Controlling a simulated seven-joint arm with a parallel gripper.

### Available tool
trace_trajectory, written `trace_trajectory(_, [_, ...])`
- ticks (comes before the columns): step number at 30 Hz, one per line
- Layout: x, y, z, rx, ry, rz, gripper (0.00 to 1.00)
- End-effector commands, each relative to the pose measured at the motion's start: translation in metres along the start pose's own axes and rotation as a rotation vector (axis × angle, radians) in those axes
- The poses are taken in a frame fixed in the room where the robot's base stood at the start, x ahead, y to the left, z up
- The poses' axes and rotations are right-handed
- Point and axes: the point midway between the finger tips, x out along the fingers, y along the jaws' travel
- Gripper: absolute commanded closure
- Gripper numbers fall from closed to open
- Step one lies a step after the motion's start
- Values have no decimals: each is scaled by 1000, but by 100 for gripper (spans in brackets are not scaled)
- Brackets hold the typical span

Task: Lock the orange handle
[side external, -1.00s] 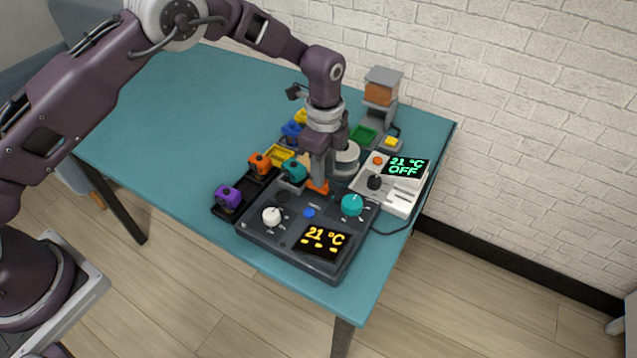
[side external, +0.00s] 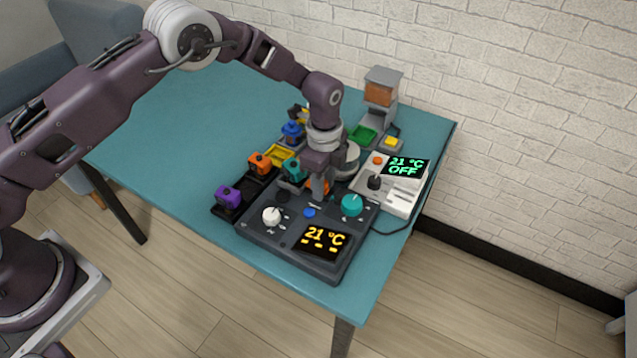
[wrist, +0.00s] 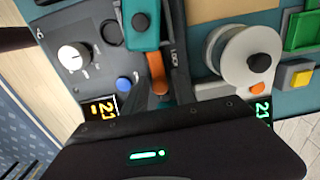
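The orange handle (wrist: 157,72) shows in the wrist view beside a teal block (wrist: 143,30), with its lower end near a dark grey finger shape. A "LOCK" label (wrist: 174,58) is printed on the panel just right of the handle. In the side view the orange handle is mostly hidden behind my gripper (side external: 318,196), which points down at the rear of the dark control panel (side external: 262,231). My gripper is at or very near the handle; contact cannot be told.
The panel carries a white knob (side external: 271,216), a blue button (side external: 309,213), a teal knob (side external: 352,205) and a display (side external: 322,240). A light grey device (side external: 402,199) stands to the right. Purple (side external: 228,197) and orange (side external: 259,162) blocks stand left. The table's left side is clear.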

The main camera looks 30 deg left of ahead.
Motion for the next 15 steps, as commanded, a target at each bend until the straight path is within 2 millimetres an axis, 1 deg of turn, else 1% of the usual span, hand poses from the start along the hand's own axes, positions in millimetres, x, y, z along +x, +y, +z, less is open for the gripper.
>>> trace_trajectory(1, [0, 0, 0, 0, 0, 0, 71])
trace_trajectory(5, [0, 0, 0, 0, 0, 0, 97])
trace_trajectory(6, [0, 0, 0, 0, 0, 0, 100])
trace_trajectory(11, [0, 0, 1, 0, 0, 0, 100])
trace_trajectory(15, [0, 0, 6, -1, -1, 1, 100])
